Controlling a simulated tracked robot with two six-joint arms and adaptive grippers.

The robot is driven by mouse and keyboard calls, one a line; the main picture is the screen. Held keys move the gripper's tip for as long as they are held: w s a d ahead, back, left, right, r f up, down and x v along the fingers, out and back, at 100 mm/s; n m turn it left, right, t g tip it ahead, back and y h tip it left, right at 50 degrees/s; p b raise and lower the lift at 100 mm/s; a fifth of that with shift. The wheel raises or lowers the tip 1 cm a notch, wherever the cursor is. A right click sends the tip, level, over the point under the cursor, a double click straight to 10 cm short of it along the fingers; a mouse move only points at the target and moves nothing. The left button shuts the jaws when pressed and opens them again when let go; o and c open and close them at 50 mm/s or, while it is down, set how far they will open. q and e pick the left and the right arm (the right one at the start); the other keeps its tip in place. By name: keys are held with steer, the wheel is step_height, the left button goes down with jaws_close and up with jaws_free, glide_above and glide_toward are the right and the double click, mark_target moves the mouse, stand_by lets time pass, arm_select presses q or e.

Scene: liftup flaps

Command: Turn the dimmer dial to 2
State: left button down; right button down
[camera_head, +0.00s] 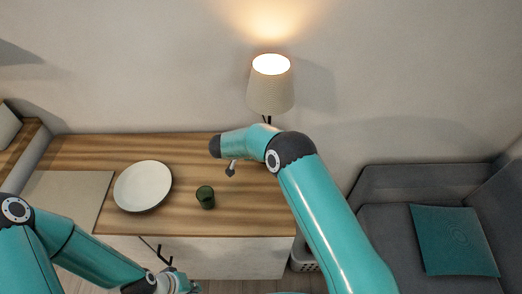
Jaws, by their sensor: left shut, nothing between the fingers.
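I cannot make out the dimmer dial in this view. A lit lamp (270,92) with a pale shade stands at the back of the wooden cabinet top (100,150), and its lower part is hidden behind my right arm. My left gripper (167,262) is low in front of the white cabinet front, shut and empty. My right arm reaches up from the lower right over the cabinet top. A small dark part (231,169) below its wrist seems to be my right gripper (231,172), too small and covered to tell its state.
A white plate (143,186) and a dark green cup (205,197) stand on the cabinet top. A grey sofa (385,215) with a teal cushion (453,241) is at the right. A white basket (303,259) sits on the floor beside the cabinet.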

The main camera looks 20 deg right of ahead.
steer(key=shift+w+r, duration=0.1)
stand_by(0.4)
steer(key=c, duration=1.1)
jaws_free()
steer(key=v, duration=1.2)
steer(key=shift+w+a, duration=0.1)
